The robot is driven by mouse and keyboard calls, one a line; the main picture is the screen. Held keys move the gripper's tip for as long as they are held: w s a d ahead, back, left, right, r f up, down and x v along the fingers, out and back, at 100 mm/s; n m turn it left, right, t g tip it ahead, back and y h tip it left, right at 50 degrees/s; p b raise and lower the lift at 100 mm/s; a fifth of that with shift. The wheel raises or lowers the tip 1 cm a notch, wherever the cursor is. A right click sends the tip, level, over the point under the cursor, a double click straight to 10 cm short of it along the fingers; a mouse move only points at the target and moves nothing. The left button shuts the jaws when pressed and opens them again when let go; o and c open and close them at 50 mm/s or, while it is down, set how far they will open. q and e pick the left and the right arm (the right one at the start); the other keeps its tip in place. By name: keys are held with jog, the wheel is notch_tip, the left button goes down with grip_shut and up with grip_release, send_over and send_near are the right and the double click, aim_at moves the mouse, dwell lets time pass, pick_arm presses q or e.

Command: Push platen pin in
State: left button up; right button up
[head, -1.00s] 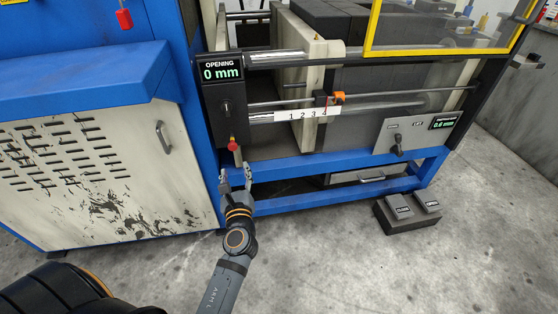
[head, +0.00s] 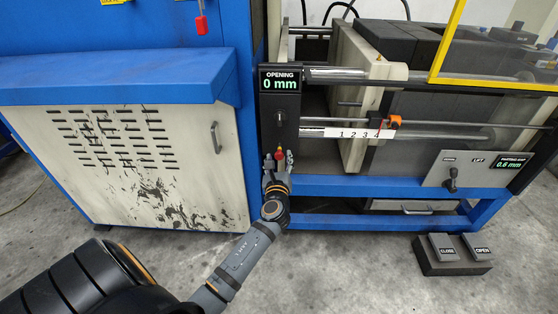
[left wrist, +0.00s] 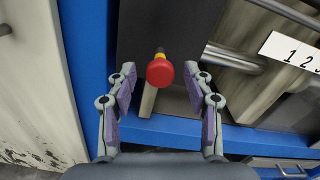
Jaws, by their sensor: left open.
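The platen pin appears to be the red knob (head: 281,154) with a yellow collar, low on the black panel under the opening display. The red knob also shows in the left wrist view (left wrist: 160,72), pointing toward the camera. Its yellow and dark collar shows behind it. My left gripper (head: 275,162) is at the knob, its fingers hiding part of the panel's lower end. In the left wrist view my left gripper (left wrist: 161,88) is open, with its fingers on either side of the knob and gaps to both. My right gripper is out of view.
The opening display (head: 280,79) reads 0 mm. A numbered scale (head: 352,133) and guide rods run right of the panel. A lift panel (head: 465,172) with a lever is farther right. A blue frame rail (head: 345,187) lies below. Foot pedals (head: 455,254) stand on the floor.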

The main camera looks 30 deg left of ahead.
pick_arm(q)
grip_shut()
